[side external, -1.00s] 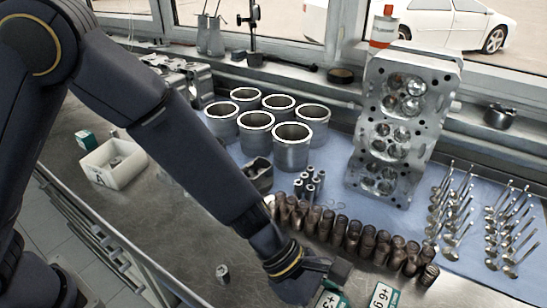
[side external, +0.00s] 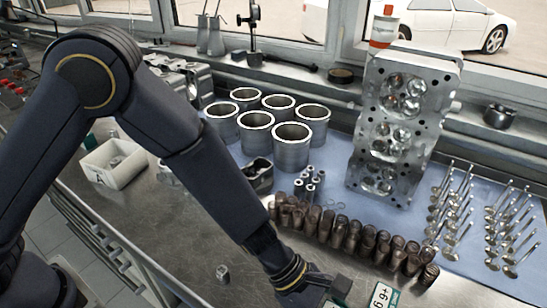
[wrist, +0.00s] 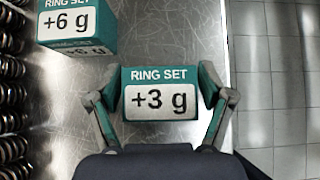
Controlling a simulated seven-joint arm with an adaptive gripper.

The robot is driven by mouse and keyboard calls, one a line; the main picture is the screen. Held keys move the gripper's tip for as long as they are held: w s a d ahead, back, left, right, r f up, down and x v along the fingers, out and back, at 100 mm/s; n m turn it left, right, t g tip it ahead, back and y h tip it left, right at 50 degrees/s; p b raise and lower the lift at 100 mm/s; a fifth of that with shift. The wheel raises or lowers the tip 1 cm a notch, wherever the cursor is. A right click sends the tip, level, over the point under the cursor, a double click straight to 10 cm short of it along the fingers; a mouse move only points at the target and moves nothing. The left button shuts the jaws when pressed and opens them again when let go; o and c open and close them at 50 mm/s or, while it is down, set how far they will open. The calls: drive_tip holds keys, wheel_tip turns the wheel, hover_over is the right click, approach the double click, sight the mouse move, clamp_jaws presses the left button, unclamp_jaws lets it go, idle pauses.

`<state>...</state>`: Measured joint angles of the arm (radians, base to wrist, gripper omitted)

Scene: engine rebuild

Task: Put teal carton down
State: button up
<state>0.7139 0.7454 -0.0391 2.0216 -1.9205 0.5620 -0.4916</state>
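The teal carton (wrist: 160,95) is a teal and white box labelled "RING SET +3 g". In the wrist view it sits squarely between the two fingers of my gripper (wrist: 160,82), which press against its left and right sides.
A row of dark springs (wrist: 12,110) runs along the left. The bench edge (wrist: 229,60) is close on the right, with tiled floor (wrist: 275,90) beyond. Bare bench (wrist: 170,35) lies above the held carton. A small metal cylinder (side external: 222,273) stands left of my gripper.

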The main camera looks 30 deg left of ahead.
drive_tip(key=shift+o, duration=0.2)
drive_tip(key=shift+r, duration=0.1)
drive_tip(key=shift+a+r, duration=0.1)
drive_tip(key=shift+r, duration=0.15)
drive_tip(key=a+r+m, duration=0.6)
drive_tip(key=a+r, duration=1)
drive_tip(key=s+a+r+m+t+y, duration=0.2)
drive_tip(key=a+m+y, duration=0.1)
drive_tip(key=a, duration=0.5)
drive_tip(key=s+a+r+m+t+y, duration=0.1)
drive_tip(key=s+a+r+m+y, duration=0.2)
drive_tip(key=a+m, duration=0.2)
drive_tip(key=s+a+r+m+t+y, duration=0.2)
drive_tip(key=a+m+y, duration=0.1)
drive_tip(key=a, duration=0.8)
drive_tip(key=shift+s+a+r+m+t, duration=0.15)
drive_tip(key=shift+s+a+m+t, duration=0.15)
drive_tip(key=shift+m, duration=0.2)
